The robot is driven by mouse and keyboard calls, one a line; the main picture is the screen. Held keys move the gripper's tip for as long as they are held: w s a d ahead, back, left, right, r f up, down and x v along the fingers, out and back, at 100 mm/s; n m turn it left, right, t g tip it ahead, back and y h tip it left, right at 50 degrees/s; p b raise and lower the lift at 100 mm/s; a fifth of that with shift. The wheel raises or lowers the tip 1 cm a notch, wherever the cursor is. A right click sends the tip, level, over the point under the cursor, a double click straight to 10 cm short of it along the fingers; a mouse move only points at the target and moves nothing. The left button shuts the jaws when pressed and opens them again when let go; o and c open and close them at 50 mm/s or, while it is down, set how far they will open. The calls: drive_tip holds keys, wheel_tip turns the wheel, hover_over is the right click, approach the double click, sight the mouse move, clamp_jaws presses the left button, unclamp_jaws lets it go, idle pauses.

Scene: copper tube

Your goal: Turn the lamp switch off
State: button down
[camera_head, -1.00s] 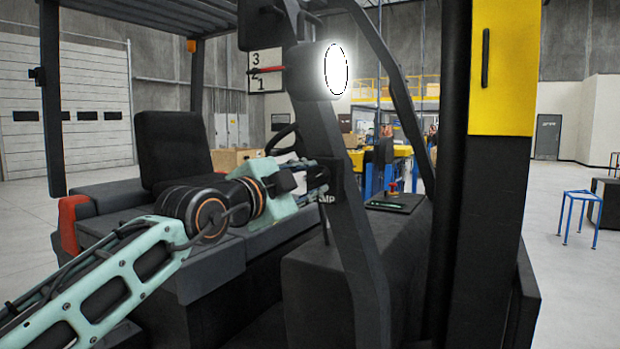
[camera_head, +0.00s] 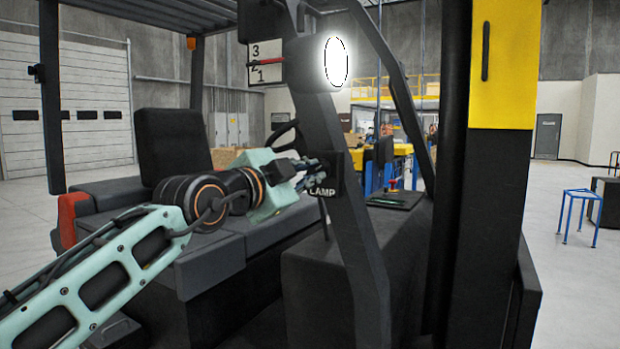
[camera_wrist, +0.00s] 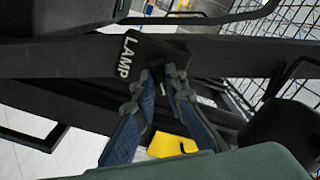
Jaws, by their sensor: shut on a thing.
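The lamp switch sits on a small black panel (camera_head: 327,188) labelled LAMP, fixed to the truck's dark post. The panel also shows in the wrist view (camera_wrist: 150,54). My gripper (camera_head: 316,166) is at the panel, just above the label in the head view. In the wrist view its two fingertips (camera_wrist: 162,74) come together at the panel's edge beside the label. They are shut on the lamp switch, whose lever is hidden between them. The round lamp (camera_head: 336,63) higher on the post glows bright white.
The dark post (camera_head: 350,240) runs close beside my gripper. A steering wheel (camera_head: 283,134) and black seat (camera_head: 172,150) are behind my arm. A board numbered 1 to 3 (camera_head: 264,54) with a red pointer hangs left of the lamp. A yellow-and-black mast (camera_head: 503,70) stands right.

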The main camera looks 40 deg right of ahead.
drive_tip(key=n+b, duration=0.8)
drive_tip(key=n, duration=0.2)
drive_tip(key=shift+f+n, duration=0.15)
drive_tip(key=shift+n, duration=0.25)
idle(0.4)
drive_tip(key=c, duration=2)
unclamp_jaws()
drive_tip(key=shift+o, duration=0.2)
drive_tip(key=v, duration=1.2)
